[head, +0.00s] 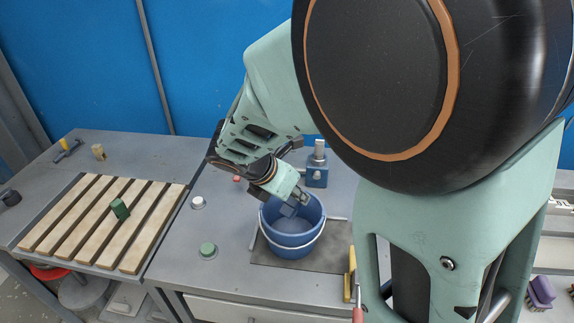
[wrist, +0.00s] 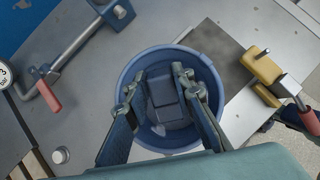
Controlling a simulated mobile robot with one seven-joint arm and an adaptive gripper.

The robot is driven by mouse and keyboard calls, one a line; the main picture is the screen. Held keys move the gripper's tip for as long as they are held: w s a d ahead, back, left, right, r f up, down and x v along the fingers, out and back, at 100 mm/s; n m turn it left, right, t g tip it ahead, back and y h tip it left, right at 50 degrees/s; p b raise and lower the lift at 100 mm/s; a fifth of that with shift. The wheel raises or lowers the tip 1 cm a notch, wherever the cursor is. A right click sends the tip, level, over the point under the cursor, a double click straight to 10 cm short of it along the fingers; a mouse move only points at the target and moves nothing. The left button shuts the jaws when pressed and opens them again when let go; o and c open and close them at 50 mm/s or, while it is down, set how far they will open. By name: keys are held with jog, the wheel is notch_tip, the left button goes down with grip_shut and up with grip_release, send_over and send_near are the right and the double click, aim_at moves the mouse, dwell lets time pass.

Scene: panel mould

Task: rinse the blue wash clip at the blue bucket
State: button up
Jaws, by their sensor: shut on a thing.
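The blue wash clip (wrist: 162,88) is a small blue-grey block between the fingers of my gripper (wrist: 156,84), which is shut on it. In the head view my gripper (head: 297,196) points down into the mouth of the blue bucket (head: 290,252), with the clip (head: 288,211) below the fingertips. In the wrist view the bucket's rim (wrist: 166,49) surrounds the clip and the fingertips. I cannot tell whether the clip touches the liquid or the bucket floor. The lower part of the bucket's inside is partly hidden by the fingers.
A slatted wooden rack (head: 64,232) with a green block (head: 120,209) stands at left. A blue clamp (head: 317,172) is behind the bucket.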

jog(key=shift+r+p, duration=2.15)
jog(key=shift+r, duration=0.45)
notch_tip(320, 180, up, 4)
jog(key=p, duration=0.4)
dwell(0.8)
